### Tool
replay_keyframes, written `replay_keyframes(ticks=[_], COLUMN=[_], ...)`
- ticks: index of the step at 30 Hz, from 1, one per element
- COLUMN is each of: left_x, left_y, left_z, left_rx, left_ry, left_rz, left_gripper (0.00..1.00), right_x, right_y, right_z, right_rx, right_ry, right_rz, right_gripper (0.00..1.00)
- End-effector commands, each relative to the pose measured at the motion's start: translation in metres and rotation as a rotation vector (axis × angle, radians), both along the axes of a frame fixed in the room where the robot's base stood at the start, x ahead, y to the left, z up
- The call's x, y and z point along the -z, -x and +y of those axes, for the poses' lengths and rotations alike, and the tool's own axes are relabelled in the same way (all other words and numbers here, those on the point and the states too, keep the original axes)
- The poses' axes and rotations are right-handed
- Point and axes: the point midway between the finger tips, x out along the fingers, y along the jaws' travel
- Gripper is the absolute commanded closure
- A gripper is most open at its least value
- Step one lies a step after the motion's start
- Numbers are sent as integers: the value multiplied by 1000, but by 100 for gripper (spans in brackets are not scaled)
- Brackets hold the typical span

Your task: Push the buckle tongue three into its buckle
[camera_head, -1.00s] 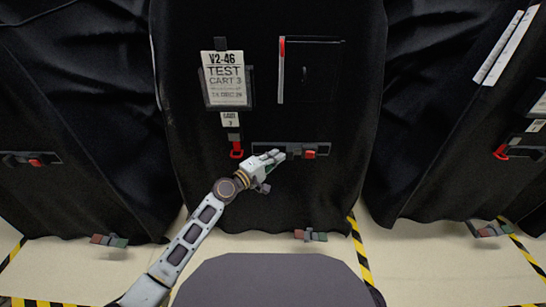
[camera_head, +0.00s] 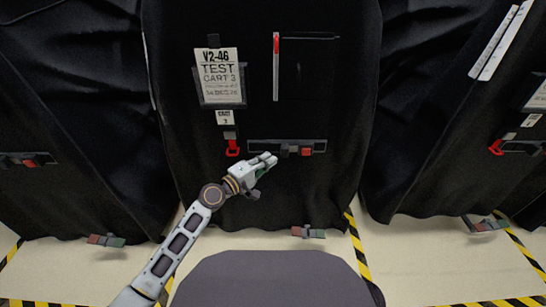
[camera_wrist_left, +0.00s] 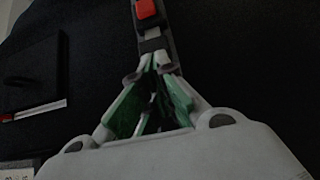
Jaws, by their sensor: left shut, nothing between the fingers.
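On the middle cart, the buckle (camera_head: 307,151) is dark with a red button and lies on a horizontal grey strap (camera_head: 262,144). The dark buckle tongue (camera_head: 286,151) is just left of it. In the left wrist view the buckle's red button (camera_wrist_left: 146,9) is at the top, and a pale strip shows between it and the dark tongue (camera_wrist_left: 151,45). My left gripper (camera_head: 274,158) is shut and empty, its tips (camera_wrist_left: 151,67) just behind the tongue. I cannot tell whether they touch it. My right gripper is not in view.
The black-covered middle cart (camera_head: 300,205) carries a label (camera_head: 220,76), a flat dark pocket (camera_head: 311,65) and a red pull loop (camera_head: 232,149). Other covered carts stand left and right. A red-and-grey piece (camera_head: 307,232) sits at the cover's lower edge, near striped floor tape (camera_head: 357,245).

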Motion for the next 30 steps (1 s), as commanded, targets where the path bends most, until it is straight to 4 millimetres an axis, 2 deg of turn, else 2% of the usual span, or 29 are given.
replay_keyframes(ticks=[18,30], left_x=[2,1], left_y=[42,53], left_z=[51,64], left_rx=[-12,-14], left_ry=[-3,-3], left_rz=[0,-1], left_gripper=[100,100], right_x=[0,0], right_y=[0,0], right_z=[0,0], right_rx=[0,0], right_ry=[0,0], right_rz=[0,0], right_gripper=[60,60])
